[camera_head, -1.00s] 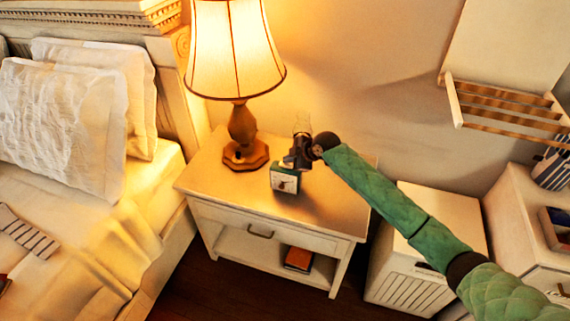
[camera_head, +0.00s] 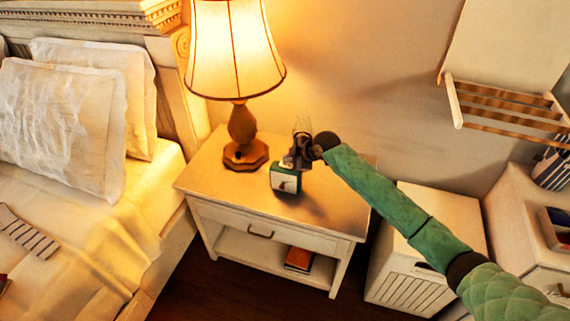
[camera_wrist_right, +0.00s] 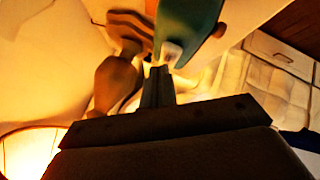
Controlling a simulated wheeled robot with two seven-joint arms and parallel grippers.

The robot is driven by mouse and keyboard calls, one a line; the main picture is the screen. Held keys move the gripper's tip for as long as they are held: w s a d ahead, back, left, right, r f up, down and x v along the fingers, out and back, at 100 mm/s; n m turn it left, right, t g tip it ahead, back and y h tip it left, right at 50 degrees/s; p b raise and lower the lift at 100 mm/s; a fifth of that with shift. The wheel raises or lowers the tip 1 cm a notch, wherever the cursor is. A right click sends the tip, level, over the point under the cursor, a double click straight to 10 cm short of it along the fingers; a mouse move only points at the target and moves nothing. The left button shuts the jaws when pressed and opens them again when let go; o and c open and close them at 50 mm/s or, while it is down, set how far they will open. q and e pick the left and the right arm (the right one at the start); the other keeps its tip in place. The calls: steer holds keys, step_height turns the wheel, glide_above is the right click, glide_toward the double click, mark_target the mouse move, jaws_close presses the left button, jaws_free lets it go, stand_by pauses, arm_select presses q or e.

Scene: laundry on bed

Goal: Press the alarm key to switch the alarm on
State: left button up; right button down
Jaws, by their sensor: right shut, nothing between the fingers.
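A small teal alarm clock (camera_head: 286,182) with a pale face stands on the bedside table (camera_head: 225,182), to the right of the lamp foot. Its pale key (camera_wrist_right: 172,52) shows at the clock's edge in the wrist view, where the teal body (camera_wrist_right: 192,22) is partly cut off. My right gripper (camera_head: 291,161) is at the top of the clock, shut and empty. In the wrist view its fingertips (camera_wrist_right: 160,72) are right by the key; I cannot tell for sure whether they touch it. My left gripper is not in view.
A lit lamp (camera_head: 245,150) stands close on the left of the clock. The table's front and right top are clear. An orange-brown book (camera_head: 298,259) lies on the lower shelf. A white hamper (camera_head: 430,210) stands to the right and the bed (camera_head: 90,235) to the left.

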mark_target(289, 165)
steer(key=shift+f, duration=0.15)
stand_by(0.3)
steer(key=shift+f, duration=0.25)
steer(key=shift+r, duration=0.5)
stand_by(0.4)
steer(key=shift+r+p, duration=1.75)
steer(key=shift+r, duration=1.2)
